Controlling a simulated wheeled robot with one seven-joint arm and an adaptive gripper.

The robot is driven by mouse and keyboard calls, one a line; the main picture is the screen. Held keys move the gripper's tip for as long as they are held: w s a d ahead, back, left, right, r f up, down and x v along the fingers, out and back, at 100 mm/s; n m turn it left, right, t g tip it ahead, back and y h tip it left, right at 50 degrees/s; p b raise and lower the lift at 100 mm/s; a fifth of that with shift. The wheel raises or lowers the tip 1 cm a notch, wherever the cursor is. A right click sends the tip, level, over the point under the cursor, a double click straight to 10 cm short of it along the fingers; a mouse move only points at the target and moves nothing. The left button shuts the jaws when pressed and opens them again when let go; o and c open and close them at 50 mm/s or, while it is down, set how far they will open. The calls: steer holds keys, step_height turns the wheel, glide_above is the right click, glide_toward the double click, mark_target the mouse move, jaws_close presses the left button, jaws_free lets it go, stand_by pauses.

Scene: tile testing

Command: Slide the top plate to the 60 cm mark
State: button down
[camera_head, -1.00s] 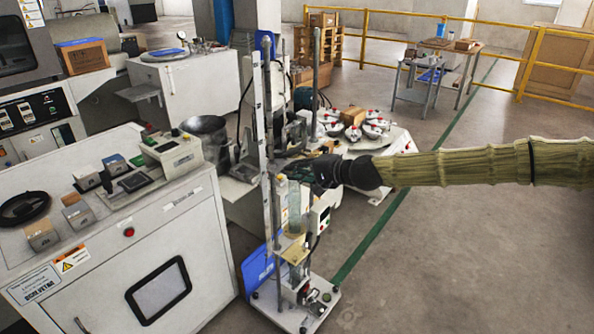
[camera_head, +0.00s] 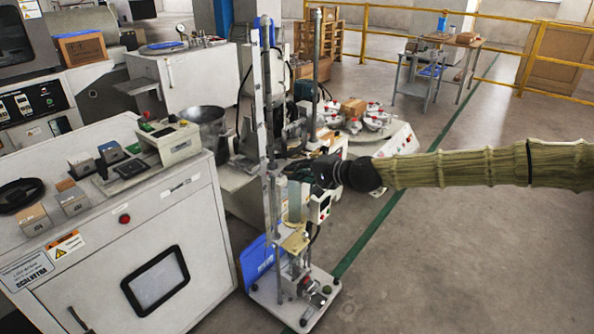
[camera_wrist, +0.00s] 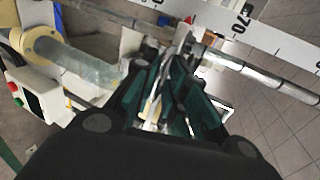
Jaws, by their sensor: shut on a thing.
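The test stand has a tall ruler post (camera_head: 260,110) and a thinner rod (camera_head: 316,60) rising from a wheeled base (camera_head: 295,312). In the wrist view the ruler (camera_wrist: 265,35) shows a 70 mark near the top, with a metal rod (camera_wrist: 260,72) alongside. My gripper (camera_head: 290,170) is at the stand, about mid-height. In the wrist view its dark green fingers (camera_wrist: 178,62) are closed around a pale metal piece (camera_wrist: 183,40) by the rod, seemingly part of the top plate. Fingers cover most of it. I cannot read the plate's exact mark.
A clear tube with a beige ring (camera_wrist: 48,48) lies close left of the fingers in the wrist view. A beige lower plate (camera_head: 294,243) sits on the stand below my gripper. A white cabinet (camera_head: 105,255) is at left. Open floor (camera_head: 450,260) lies at right.

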steer(key=shift+d+f, duration=0.1)
steer(key=shift+f, duration=0.45)
steer(key=shift+f+b, duration=0.1)
steer(key=shift+b, duration=0.2)
steer(key=shift+f+b, duration=1.2)
steer(key=shift+f, duration=0.35)
steer(key=c, duration=1.6)
jaws_free()
steer(key=shift+r, duration=0.2)
